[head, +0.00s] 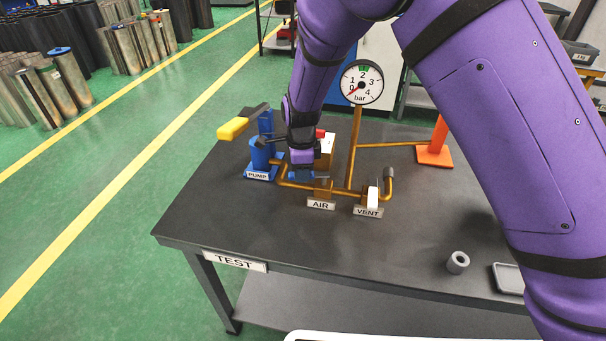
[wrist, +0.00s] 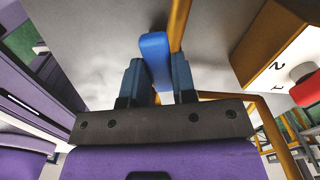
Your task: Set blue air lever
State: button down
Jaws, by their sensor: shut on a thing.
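The blue air lever (wrist: 155,60) stands between the two fingers of my gripper (wrist: 158,78) in the wrist view, and the gripper is shut on it. In the head view my gripper (head: 301,174) points down just behind and left of the AIR label (head: 320,204) and the brass air valve (head: 323,187). The lever is largely hidden there by my gripper, so its exact angle is hard to tell. The round bar gauge (head: 361,82) stands behind on a brass pipe. Its red needle points to the lower left, near 0.
A blue pump (head: 261,156) with a yellow handle (head: 233,128) stands close left. The vent valve (head: 373,197) is to the right.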

jog(key=shift+w+m, duration=0.5)
jog(key=shift+m, duration=0.35)
jog(key=shift+w+m, duration=0.45)
jog(key=shift+m, duration=0.4)
jog(key=c, duration=0.9)
grip_release()
jog(key=shift+r, duration=5.4)
